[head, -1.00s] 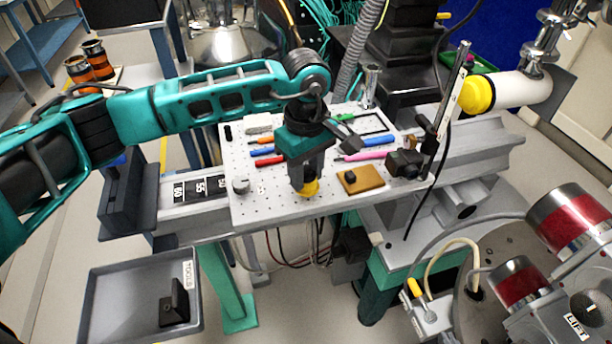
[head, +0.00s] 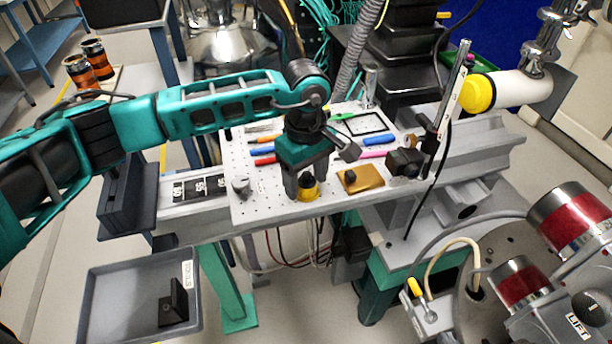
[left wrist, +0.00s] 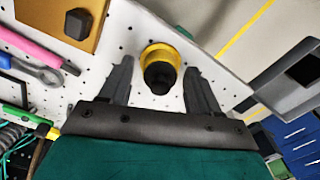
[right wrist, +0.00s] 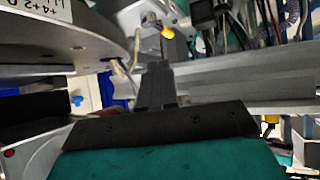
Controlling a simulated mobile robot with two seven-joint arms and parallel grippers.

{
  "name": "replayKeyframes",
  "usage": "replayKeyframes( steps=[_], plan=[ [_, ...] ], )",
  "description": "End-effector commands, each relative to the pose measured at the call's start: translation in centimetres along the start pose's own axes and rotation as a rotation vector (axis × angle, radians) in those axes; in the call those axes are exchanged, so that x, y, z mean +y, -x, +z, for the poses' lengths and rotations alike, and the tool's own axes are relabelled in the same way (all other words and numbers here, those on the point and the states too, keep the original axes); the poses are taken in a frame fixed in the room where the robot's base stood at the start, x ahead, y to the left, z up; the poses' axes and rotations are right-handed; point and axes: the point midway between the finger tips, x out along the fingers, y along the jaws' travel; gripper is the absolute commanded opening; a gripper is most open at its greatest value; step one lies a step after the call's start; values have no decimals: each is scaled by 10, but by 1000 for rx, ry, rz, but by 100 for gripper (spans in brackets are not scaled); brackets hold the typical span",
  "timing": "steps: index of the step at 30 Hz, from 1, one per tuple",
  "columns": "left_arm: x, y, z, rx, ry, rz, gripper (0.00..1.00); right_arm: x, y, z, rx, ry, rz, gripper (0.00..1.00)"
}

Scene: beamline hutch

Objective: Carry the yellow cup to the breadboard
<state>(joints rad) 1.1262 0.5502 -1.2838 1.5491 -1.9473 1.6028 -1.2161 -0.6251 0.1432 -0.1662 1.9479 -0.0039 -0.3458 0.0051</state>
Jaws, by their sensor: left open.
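The yellow cup (head: 309,194) stands on the perforated breadboard (head: 273,211) near its front edge. It has a dark top or content, seen in the left wrist view on the cup (left wrist: 149,51). My left gripper (head: 305,182) is open just above the board, with its fingers on either side of the cup. In the left wrist view, there are visible gaps between the cup and both fingers of the left gripper (left wrist: 158,72). My right gripper (right wrist: 158,72) shows only in the right wrist view, with its fingers together and nothing visible between them.
On the breadboard are a brass plate with a black knob (head: 362,180), a grey knob (head: 241,185), a blue tool (head: 379,141) and a black post mount (head: 405,162). A grey tray (head: 115,300) holds a black bracket below left. Red-banded cylinders (head: 571,222) stand right.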

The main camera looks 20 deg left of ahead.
Motion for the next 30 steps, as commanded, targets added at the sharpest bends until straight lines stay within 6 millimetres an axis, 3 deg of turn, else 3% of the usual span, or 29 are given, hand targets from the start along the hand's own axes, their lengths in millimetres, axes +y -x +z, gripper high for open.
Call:
replayKeyframes(
  steps=[5,18,24,30],
  plan=[
    [1,16,0,2,-1,3,62,0,2,-4,11,1,1,0],
    [0,105,0,2,0,3,62,1,1,-2,4,1,3,0],
    [0,121,0,1,0,0,62,2,1,-2,3,2,4,0],
    [0,123,0,0,0,-1,62,2,1,-1,2,1,4,0]
  ],
)
